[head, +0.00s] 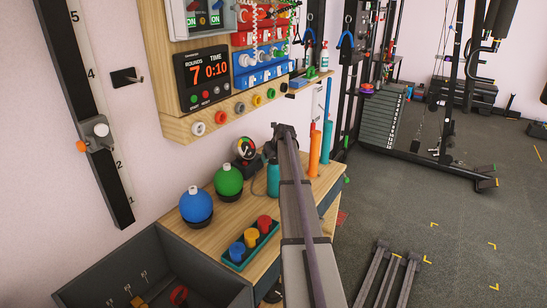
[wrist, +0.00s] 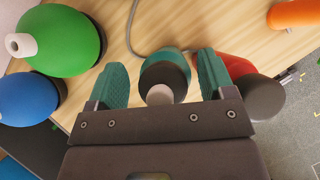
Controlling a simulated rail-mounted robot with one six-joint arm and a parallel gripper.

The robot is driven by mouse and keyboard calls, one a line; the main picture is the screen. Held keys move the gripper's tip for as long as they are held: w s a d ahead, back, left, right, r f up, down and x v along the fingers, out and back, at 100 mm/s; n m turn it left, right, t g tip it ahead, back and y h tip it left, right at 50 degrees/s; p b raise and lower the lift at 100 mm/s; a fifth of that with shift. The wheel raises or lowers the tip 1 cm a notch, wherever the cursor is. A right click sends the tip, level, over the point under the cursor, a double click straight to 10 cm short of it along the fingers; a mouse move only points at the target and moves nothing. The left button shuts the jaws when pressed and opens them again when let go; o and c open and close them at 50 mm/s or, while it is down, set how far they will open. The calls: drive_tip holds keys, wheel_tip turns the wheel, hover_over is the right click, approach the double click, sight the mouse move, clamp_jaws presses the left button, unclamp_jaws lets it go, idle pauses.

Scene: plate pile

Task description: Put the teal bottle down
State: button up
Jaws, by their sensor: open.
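The teal bottle (head: 273,181) stands upright on the wooden bench in the head view, just left of my arm. In the wrist view the teal bottle (wrist: 178,56), with its dark collar and pale cap, lies between my two teal finger pads. My gripper (wrist: 163,62) is open, with a gap between each pad and the bottle. In the head view my gripper (head: 285,130) is seen at the arm's far end, and its fingers cannot be made out. The bottle's lower part is hidden in the wrist view.
A green ball-shaped bottle (head: 229,180) and a blue one (head: 196,205) stand left on the bench (head: 225,217). A red bottle with a grey cap (wrist: 258,92) is close to the right finger.

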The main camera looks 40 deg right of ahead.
drive_tip(key=p+v, duration=1)
drive_tip(key=v, duration=0.2)
drive_tip(key=shift+a, duration=0.1)
drive_tip(key=s+a+f+n+g+y, duration=0.1)
drive_tip(key=s+a+n, duration=0.3)
drive_tip(key=a+n, duration=0.6)
drive_tip(key=s+a+n+g, duration=0.1)
drive_tip(key=s+a+n, duration=0.3)
drive_tip(key=a, duration=0.9)
drive_tip(key=s+a+f+n+g+y, duration=0.1)
drive_tip(key=s+a+n+g, duration=0.15)
drive_tip(key=a+n, duration=0.8)
drive_tip(key=s+a+n+g, duration=0.2)
drive_tip(key=s+a+n, duration=1.2)
drive_tip(key=a, duration=0.1)
drive_tip(key=shift+s+f, duration=0.3)
